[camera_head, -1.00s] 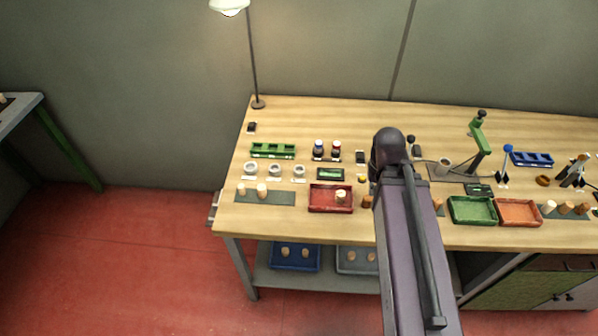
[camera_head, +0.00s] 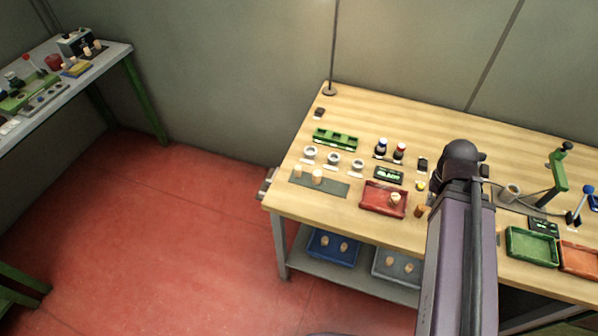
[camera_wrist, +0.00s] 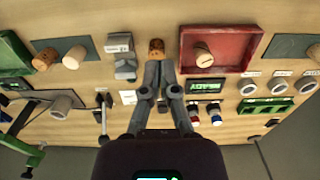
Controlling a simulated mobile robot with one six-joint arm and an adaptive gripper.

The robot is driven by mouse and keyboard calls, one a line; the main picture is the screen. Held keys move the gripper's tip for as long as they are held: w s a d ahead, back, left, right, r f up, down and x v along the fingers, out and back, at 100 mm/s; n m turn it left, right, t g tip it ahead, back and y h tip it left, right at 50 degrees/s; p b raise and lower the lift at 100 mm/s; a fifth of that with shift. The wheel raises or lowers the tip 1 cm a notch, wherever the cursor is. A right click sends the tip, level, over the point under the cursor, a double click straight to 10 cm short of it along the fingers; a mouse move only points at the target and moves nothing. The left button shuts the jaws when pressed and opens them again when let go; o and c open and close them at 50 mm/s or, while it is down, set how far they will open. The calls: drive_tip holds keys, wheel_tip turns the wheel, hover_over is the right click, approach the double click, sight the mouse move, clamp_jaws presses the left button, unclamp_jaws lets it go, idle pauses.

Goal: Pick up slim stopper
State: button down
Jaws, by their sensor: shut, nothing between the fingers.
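I cannot tell which stopper is the slim one. My gripper (camera_wrist: 158,63) shows in the wrist view with its fingers shut and empty. A brown cork stopper (camera_wrist: 156,46) is just beyond the fingertips; whether they touch it I cannot tell. It seems to be the brown stopper (camera_head: 420,211) beside my arm in the head view, where my fingers are hidden. A pale stopper (camera_head: 396,198) is in the red tray (camera_head: 373,207). Two pale stoppers (camera_head: 317,176) stand on a grey mat (camera_head: 338,188). In the wrist view two more (camera_wrist: 72,58) are at the left.
A green press (camera_head: 557,172) and green tray (camera_head: 532,246) are at right. Trays with stoppers lie on the lower shelf (camera_head: 297,262). The bench's back is mostly clear.

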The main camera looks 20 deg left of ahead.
drive_tip(key=c, duration=0.7)
unclamp_jaws()
drive_tip(key=shift+w+a, duration=0.1)
drive_tip(key=o, duration=0.3)
drive_tip(key=shift+w+a, duration=0.15)
drive_tip(key=shift+a, duration=0.1)
drive_tip(key=shift+o, duration=0.2)
drive_tip(key=w+a, duration=0.5)
drive_tip(key=a, duration=0.3)
drive_tip(key=shift+a+n, duration=0.2)
drive_tip(key=shift+n, duration=0.1)
drive_tip(key=n, duration=0.2)
hover_over(298, 167)
drive_tip(key=shift+s, duration=0.1)
wheel_tip(298, 167, down, 9)
drive_tip(key=b, duration=0.8)
drive_tip(key=shift+r, duration=0.2)
